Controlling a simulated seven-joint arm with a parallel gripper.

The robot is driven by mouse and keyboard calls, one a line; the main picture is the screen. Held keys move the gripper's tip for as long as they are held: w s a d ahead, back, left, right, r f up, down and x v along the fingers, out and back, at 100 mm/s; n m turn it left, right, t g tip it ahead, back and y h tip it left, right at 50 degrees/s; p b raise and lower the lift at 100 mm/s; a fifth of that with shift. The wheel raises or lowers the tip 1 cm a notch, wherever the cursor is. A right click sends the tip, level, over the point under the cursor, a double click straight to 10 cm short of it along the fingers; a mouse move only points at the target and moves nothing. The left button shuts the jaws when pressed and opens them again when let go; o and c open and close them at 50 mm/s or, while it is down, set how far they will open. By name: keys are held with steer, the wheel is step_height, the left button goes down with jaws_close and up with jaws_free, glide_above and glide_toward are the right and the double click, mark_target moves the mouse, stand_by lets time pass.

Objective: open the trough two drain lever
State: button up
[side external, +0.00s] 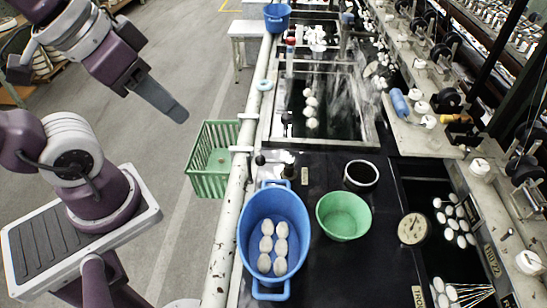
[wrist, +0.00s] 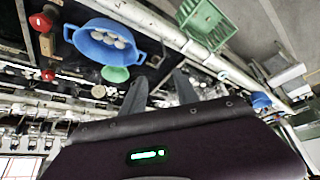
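My gripper (side external: 172,108) hangs in the air at upper left in the side external view, left of the bench and well apart from it. In the wrist view its two grey fingers (wrist: 160,84) stand apart with nothing between them. Two red knobs, one upper (wrist: 40,22) and one lower (wrist: 48,75), show at the left of the wrist view; they look like lever ends. A small fitting with a dark knob (side external: 260,160) stands beside the far trough (side external: 268,128) in the side external view. I cannot tell which of these is the trough two drain lever.
A blue tub (side external: 243,235) of white cocoons, a green bowl (side external: 343,215) and a dark, pale-rimmed pot (side external: 361,175) stand on the black bench. A green basket (side external: 208,160) sits left of the white pipe (side external: 222,250).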

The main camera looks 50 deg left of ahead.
steer(key=shift+o, duration=0.9)
steer(key=shift+w, duration=0.15)
steer(key=m+g+h, duration=0.2)
steer(key=m+g, duration=0.5)
glide_above(261, 156)
steer(key=a, duration=0.1)
steer(key=w+a+x, duration=0.1)
steer(key=a+x, duration=0.1)
steer(key=x, duration=0.7)
steer(key=w+a+f+x, duration=0.1)
steer(key=x, duration=1.2)
steer(key=w+x, duration=0.1)
steer(key=x, duration=0.1)
steer(key=shift+a+f, duration=0.2)
steer(key=shift+f, duration=0.1)
steer(key=shift+c, duration=0.5)
jaws_close()
steer(key=shift+w, duration=0.1)
